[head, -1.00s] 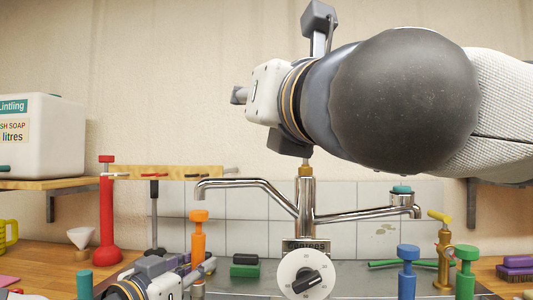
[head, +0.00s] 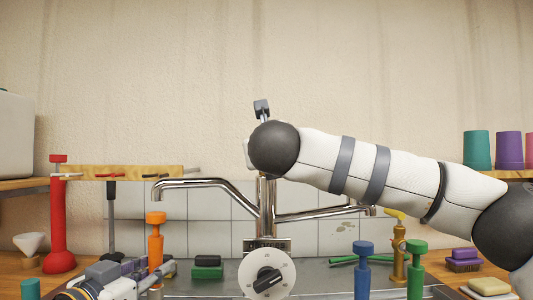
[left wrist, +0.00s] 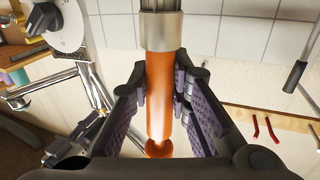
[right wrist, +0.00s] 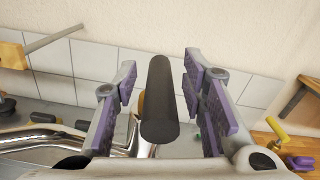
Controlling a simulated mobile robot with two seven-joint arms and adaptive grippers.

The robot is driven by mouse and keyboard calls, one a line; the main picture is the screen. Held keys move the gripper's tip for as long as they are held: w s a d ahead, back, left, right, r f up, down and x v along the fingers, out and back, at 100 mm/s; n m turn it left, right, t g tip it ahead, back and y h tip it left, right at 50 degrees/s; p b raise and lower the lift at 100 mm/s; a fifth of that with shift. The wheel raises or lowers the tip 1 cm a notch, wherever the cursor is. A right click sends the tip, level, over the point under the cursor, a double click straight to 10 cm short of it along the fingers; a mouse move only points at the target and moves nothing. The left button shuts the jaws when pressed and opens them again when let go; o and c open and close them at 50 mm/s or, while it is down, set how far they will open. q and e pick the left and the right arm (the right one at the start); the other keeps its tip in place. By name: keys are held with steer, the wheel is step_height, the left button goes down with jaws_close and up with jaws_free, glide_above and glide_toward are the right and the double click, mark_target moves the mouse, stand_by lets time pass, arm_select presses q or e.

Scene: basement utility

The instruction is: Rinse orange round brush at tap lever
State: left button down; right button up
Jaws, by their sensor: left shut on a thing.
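The orange round brush (head: 155,240) stands upright at the lower left of the head view, below the left spout of the chrome tap (head: 266,215). My left gripper (head: 160,270) is shut on its orange handle (left wrist: 158,95), which has a metal collar at one end in the left wrist view. In the head view my right arm hides the lever.
A dial (head: 267,278) sits in front of the tap. Blue (head: 362,265) and green (head: 416,265) brushes and a brass valve (head: 398,255) stand to the right. A wooden tool rail (head: 120,172) is behind.

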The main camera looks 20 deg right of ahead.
steer(key=shift+w, duration=0.15)
jaws_close()
steer(key=shift+d, duration=0.1)
